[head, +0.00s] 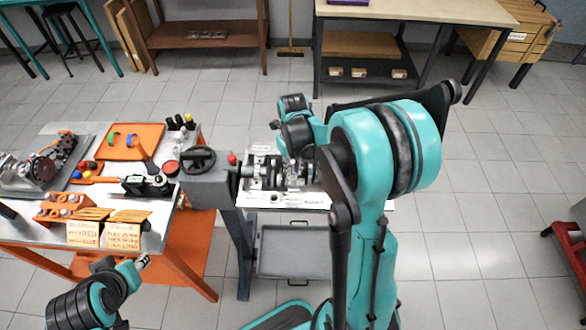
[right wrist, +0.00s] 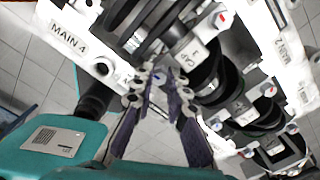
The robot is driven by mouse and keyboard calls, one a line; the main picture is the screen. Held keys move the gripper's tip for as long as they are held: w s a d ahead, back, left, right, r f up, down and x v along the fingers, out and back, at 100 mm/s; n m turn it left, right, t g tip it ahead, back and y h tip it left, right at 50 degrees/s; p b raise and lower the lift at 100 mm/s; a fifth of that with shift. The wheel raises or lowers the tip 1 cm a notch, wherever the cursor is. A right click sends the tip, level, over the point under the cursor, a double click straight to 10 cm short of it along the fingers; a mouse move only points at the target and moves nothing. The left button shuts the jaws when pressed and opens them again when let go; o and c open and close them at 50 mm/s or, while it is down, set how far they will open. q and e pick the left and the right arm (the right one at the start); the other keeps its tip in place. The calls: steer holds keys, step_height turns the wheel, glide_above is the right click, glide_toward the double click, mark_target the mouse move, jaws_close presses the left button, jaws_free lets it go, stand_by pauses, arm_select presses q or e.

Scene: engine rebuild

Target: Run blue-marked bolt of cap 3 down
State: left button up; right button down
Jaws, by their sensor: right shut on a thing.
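The engine block (head: 284,198) sits on a stand in the middle of the head view, with the crank and its caps (head: 275,172) on top. In the right wrist view, my right gripper (right wrist: 163,82) is shut at a bearing cap whose white tag (right wrist: 190,54) seems to read 3. A small blue mark shows between its fingertips, on the blue-marked bolt (right wrist: 157,77); the fingers hide most of the bolt. In the head view my right arm covers part of the block.
A MAIN 4 label (right wrist: 69,38) is on the block. Other caps with red marks (right wrist: 220,20) are close by. The workbench (head: 110,205) at left holds an orange mat (head: 133,141), tools and two cards (head: 125,232). A grey tray (head: 292,250) hangs under the engine.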

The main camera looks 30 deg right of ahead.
stand_by(0.4)
steer(key=c, duration=1.5)
jaws_free()
steer(key=shift+r, duration=0.1)
step_height(320, 180, up, 12)
